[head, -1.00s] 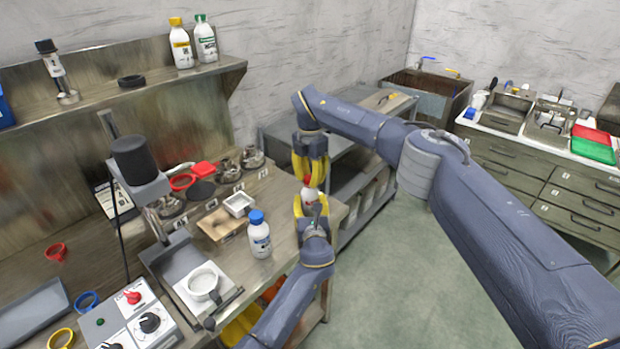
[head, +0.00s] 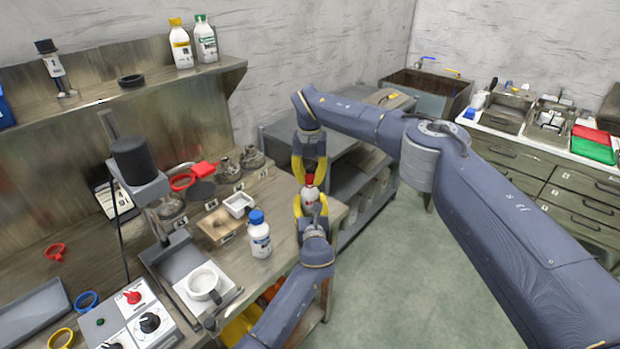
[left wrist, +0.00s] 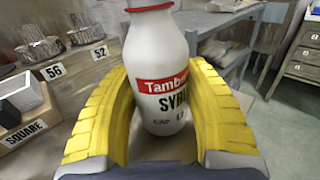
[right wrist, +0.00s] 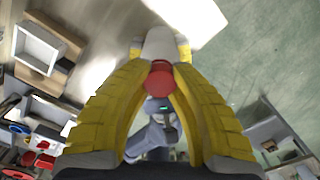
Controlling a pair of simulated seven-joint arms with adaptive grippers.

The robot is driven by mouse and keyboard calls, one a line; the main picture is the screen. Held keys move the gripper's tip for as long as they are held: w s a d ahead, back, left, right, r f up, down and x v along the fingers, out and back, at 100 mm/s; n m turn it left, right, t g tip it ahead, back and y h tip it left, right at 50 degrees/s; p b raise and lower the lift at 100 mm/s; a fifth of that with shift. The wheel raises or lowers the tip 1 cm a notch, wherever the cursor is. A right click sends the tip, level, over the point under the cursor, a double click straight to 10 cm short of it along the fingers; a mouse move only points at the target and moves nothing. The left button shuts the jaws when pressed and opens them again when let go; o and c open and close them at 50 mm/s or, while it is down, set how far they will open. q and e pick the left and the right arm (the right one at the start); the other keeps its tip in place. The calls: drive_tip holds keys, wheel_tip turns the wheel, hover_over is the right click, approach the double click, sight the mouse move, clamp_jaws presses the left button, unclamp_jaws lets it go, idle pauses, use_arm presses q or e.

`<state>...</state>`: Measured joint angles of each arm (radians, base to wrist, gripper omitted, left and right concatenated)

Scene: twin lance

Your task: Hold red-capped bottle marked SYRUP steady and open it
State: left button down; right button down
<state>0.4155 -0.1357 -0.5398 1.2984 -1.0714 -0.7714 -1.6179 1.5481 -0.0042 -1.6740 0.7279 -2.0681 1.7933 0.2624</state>
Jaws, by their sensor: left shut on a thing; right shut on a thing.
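The white SYRUP bottle (head: 311,197) stands upright near the right edge of the workbench, its red cap (head: 309,179) on top. My left gripper (head: 311,207) is shut around its body. In the left wrist view the bottle (left wrist: 163,55) shows a red and white label reading SYRUP between the yellow fingers. My right gripper (head: 308,179) points down from above and is shut on the cap. In the right wrist view the red cap (right wrist: 158,80) sits between its fingertips, with the white bottle beyond. Whether the cap has loosened cannot be told.
A blue-capped white bottle (head: 259,238) stands on the bench to the left. Two more bottles stand on the wall shelf (head: 120,95). The floor to the right is clear.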

sight(310, 177)
drive_tip(key=shift+n, duration=1)
drive_tip(key=shift+r, duration=0.4)
drive_tip(key=shift+r, duration=0.35)
drive_tip(key=shift+r, duration=0.4)
drive_tip(key=shift+r, duration=2)
use_arm(q)
drive_tip(key=c, duration=0.6)
unclamp_jaws()
drive_tip(key=shift+o, duration=0.2)
